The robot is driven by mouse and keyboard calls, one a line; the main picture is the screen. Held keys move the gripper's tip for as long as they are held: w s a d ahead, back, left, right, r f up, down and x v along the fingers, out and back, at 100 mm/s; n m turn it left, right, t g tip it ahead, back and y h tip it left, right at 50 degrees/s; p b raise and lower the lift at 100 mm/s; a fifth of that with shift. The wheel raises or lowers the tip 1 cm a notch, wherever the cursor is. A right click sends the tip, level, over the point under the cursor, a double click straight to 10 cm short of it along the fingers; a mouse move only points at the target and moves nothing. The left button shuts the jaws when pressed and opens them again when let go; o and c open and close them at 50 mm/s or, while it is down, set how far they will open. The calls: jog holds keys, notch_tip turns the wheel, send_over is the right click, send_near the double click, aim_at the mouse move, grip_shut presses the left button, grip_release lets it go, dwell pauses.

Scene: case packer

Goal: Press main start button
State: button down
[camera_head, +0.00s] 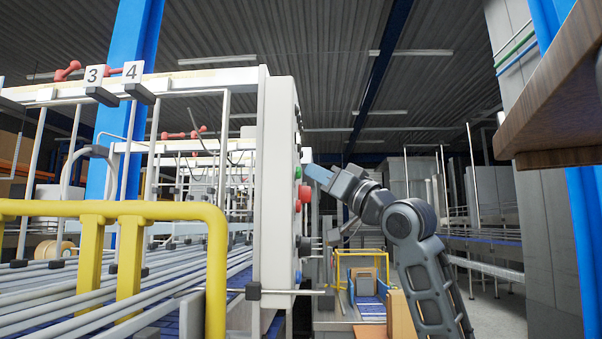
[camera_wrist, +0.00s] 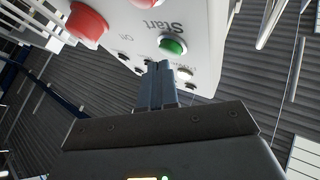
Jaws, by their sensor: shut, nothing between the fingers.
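A green button (camera_wrist: 172,46) sits on a white control panel (camera_wrist: 185,18), beside the printed word "Start". In the head view the panel (camera_head: 278,150) is seen nearly edge-on, and the green button (camera_head: 298,172) shows as a small bump on its right side. My gripper (camera_head: 310,170) is shut and empty, with its blue-grey fingertips pointing at the panel at about the button's height. In the wrist view the fingertips (camera_wrist: 158,66) appear just below and left of the green button. I cannot tell whether they touch it.
A large red button (camera_wrist: 88,22) is on the same panel, with several small dark controls near the fingertips. In the head view, red knobs (camera_head: 304,192) stick out below the green button. A yellow rail (camera_head: 110,209) and conveyor stand left. A brown shelf (camera_head: 550,95) overhangs right.

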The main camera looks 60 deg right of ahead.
jog(key=shift+w+a, duration=0.2)
jog(key=shift+w, duration=0.25)
dwell(0.9)
dwell(0.3)
jog(key=shift+s+d, duration=0.35)
jog(key=shift+s, duration=0.6)
jog(key=s, duration=0.1)
jog(key=s+d+b, duration=0.1)
jog(key=s, duration=0.1)
jog(key=s+d, duration=0.1)
jog(key=shift+s, duration=0.2)
dwell(0.8)
